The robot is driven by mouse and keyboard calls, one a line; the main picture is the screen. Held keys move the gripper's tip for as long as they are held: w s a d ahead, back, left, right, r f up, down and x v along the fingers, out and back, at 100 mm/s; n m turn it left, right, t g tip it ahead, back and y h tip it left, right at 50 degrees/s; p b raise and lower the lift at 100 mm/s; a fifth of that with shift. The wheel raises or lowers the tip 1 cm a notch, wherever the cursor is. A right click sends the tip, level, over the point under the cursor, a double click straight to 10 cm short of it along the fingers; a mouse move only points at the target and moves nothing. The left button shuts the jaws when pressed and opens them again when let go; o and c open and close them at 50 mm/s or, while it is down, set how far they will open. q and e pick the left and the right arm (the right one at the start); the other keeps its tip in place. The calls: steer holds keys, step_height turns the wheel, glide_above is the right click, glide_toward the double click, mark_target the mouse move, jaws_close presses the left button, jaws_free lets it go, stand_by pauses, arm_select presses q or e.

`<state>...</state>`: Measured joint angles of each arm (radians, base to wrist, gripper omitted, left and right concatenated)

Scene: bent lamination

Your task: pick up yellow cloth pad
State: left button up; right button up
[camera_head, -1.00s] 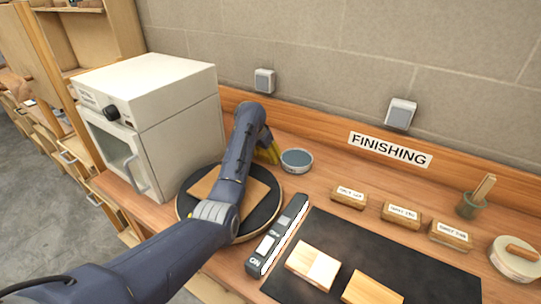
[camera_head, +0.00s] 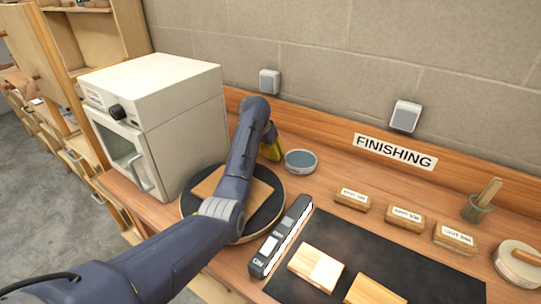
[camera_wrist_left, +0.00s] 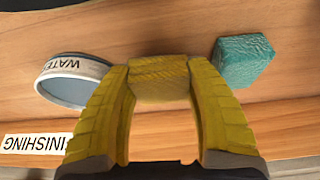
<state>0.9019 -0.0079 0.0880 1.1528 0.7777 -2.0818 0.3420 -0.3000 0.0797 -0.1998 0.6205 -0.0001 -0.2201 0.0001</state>
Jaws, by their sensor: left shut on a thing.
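My left gripper (camera_wrist_left: 160,90) has yellow fingers and is shut on a yellow cloth pad (camera_wrist_left: 160,78), which sits between its fingertips in the left wrist view. In the head view the left gripper (camera_head: 271,146) reaches down behind the round dark tray, left of the water bowl. The pad is hidden there by the arm and fingers. I cannot tell whether the pad touches the table. My right gripper is not in view.
A water bowl (camera_head: 300,161) stands close by; a teal block (camera_wrist_left: 243,60) lies on the pad's other side. A white oven (camera_head: 160,120) stands left. A round tray (camera_head: 262,222) with a board lies below my arm. Labelled sanding blocks (camera_head: 405,216) and a dark mat (camera_head: 400,262) are right.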

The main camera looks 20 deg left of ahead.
arm_select(q)
step_height(320, 180, up, 18)
stand_by(0.5)
